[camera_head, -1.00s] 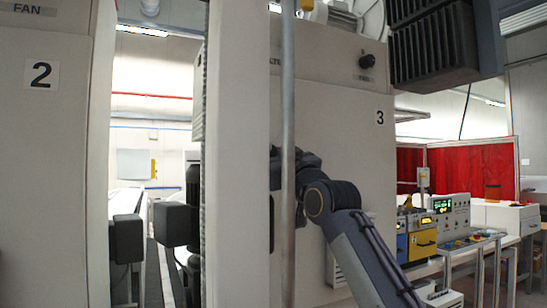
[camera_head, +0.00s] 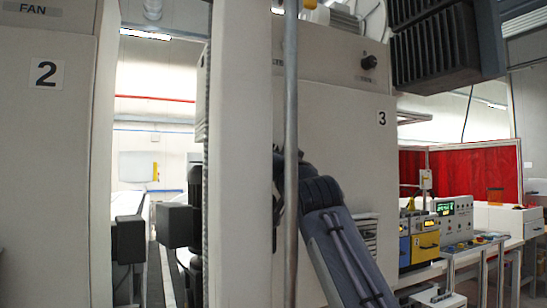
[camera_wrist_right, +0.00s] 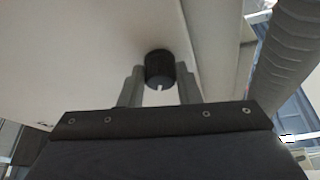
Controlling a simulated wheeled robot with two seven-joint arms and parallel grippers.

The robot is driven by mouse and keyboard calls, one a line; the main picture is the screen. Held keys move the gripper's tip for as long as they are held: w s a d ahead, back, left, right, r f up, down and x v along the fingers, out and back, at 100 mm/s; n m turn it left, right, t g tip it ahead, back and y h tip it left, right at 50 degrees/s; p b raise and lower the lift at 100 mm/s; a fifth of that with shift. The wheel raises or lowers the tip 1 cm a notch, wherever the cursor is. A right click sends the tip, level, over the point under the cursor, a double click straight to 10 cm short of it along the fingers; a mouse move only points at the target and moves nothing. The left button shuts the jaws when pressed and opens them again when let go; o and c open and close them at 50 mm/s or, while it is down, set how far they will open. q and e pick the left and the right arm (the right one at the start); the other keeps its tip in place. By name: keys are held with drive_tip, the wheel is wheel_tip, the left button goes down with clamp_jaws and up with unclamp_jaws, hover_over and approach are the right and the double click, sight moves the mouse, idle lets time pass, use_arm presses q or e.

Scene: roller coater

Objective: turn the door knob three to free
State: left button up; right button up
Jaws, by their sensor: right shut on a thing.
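The door knob (camera_wrist_right: 160,66) is a short black cylinder with a white mark at its lower edge, on a pale panel in the right wrist view. My right gripper (camera_wrist_right: 160,74) is shut on it, one grey finger on each side. In the head view my right arm reaches to the pale door marked 3 (camera_head: 350,150). The right gripper and held knob are hidden there behind the vertical pipe and my own wrist. My left gripper is not in view.
A grey vertical pipe (camera_head: 291,120) stands in front of my right wrist. A small black knob (camera_head: 369,62) sits above the number 3. A pale cabinet marked 2 (camera_head: 45,150) is at left, and a bench with control boxes (camera_head: 455,215) at right.

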drive_tip(key=o, duration=1)
drive_tip(key=shift+d+n, duration=0.1)
drive_tip(key=shift+n, duration=0.2)
drive_tip(key=n+y, duration=0.1)
drive_tip(key=n, duration=0.2)
drive_tip(key=shift+w+d+g+y+p, duration=0.1)
drive_tip(key=shift+w+g+y+p, duration=0.05)
drive_tip(key=shift+g+y+p, duration=0.2)
drive_tip(key=shift+n+g+y, duration=0.35)
drive_tip(key=shift+n+y, duration=0.6)
drive_tip(key=shift+n, duration=1.25)
drive_tip(key=shift+y, duration=0.4)
